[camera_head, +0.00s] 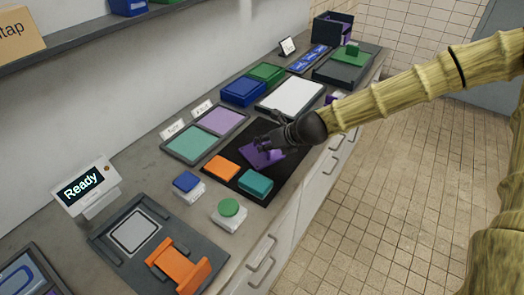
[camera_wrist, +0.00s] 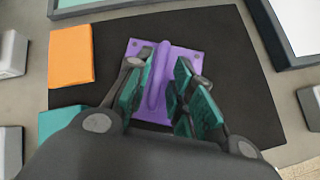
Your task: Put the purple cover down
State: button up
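The purple cover (camera_wrist: 140,110) is a flat plate with a raised ridge along its middle. It appears to lie flat on the black mat (camera_wrist: 225,60), to the right of the orange block (camera_wrist: 71,55). In the head view the purple cover (camera_head: 258,158) is partly hidden by my gripper (camera_head: 268,143). In the wrist view my gripper (camera_wrist: 168,90) is right over it, with teal-padded fingers on either side of the ridge. Purple plate shows between the pads and the ridge, so the fingers look open around it. Whether one pad touches the ridge I cannot tell.
On the mat are the orange block and a teal block (camera_head: 256,182). A tray with green and purple panels (camera_head: 183,144) lies behind, a white panel (camera_head: 291,96) beyond. Blue (camera_head: 187,182) and green (camera_head: 229,208) buttons and a "Ready" display (camera_head: 84,187) stand nearer.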

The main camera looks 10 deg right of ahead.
jog(key=shift+x, duration=1)
grip_shut()
jog(key=shift+r, duration=0.2)
jog(key=shift+r+b, duration=0.35)
jog(key=shift+r, duration=1.3)
jog(key=s+d+b, duration=0.1)
jog(key=s+d, duration=0.9)
jog(key=s, duration=0.5)
jog(key=shift+b, duration=0.3)
